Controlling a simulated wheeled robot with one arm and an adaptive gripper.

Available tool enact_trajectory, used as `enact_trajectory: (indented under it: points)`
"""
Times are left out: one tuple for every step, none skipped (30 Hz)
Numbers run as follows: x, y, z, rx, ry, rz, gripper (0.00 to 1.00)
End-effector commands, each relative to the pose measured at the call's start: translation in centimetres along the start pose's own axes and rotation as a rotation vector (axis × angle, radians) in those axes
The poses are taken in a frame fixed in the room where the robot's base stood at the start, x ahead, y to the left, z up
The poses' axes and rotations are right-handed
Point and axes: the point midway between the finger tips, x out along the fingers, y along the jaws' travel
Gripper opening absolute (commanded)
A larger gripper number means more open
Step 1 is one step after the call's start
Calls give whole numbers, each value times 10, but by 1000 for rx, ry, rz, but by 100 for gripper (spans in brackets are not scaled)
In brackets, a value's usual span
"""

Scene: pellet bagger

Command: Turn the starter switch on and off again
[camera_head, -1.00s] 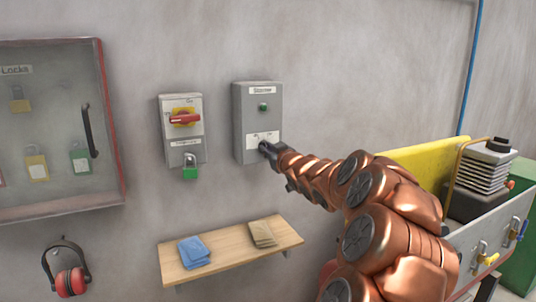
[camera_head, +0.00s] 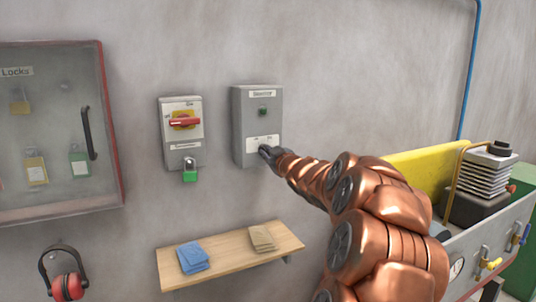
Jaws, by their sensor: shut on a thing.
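The starter box (camera_head: 257,112) is a grey box on the wall, with a label at its top and a small green button or lamp below it. A white plate (camera_head: 262,140) sits low on its front. My gripper (camera_head: 266,153) is at the lower part of this plate, shut on the starter switch, which the fingers mostly hide. The copper-coloured arm reaches in from the lower right. The switch's exact position cannot be read.
Left of the starter is a grey isolator with a red handle (camera_head: 184,122) and a green padlock (camera_head: 190,171). A locks cabinet (camera_head: 50,120) hangs far left. Below is a wooden shelf (camera_head: 225,254) with cloths. A machine with a yellow panel (camera_head: 425,160) stands right.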

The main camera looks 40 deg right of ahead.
Motion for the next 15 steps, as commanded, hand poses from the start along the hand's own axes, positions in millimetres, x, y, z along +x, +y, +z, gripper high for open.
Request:
enact_trajectory:
  points:
    - [0,1,0,-1,-2,1,14]
    - [0,1,1,-1,-2,1,18]
    - [0,1,0,-1,-2,1,22]
    - [0,1,0,0,-2,1,25]
    - [0,1,0,0,-2,1,28]
    - [0,1,0,0,-1,1,32]
    - [0,0,0,0,-1,1,35]
    - [0,0,0,0,-1,1,38]
    - [0,0,0,0,-1,1,39]
    - [0,0,0,0,-1,1,39]
    - [0,0,0,0,-1,1,39]
    - [0,0,0,0,-1,0,39]
    - [0,0,0,0,-1,0,39]
    - [0,0,0,0,-1,0,39]
    - [0,0,0,0,-1,0,39]
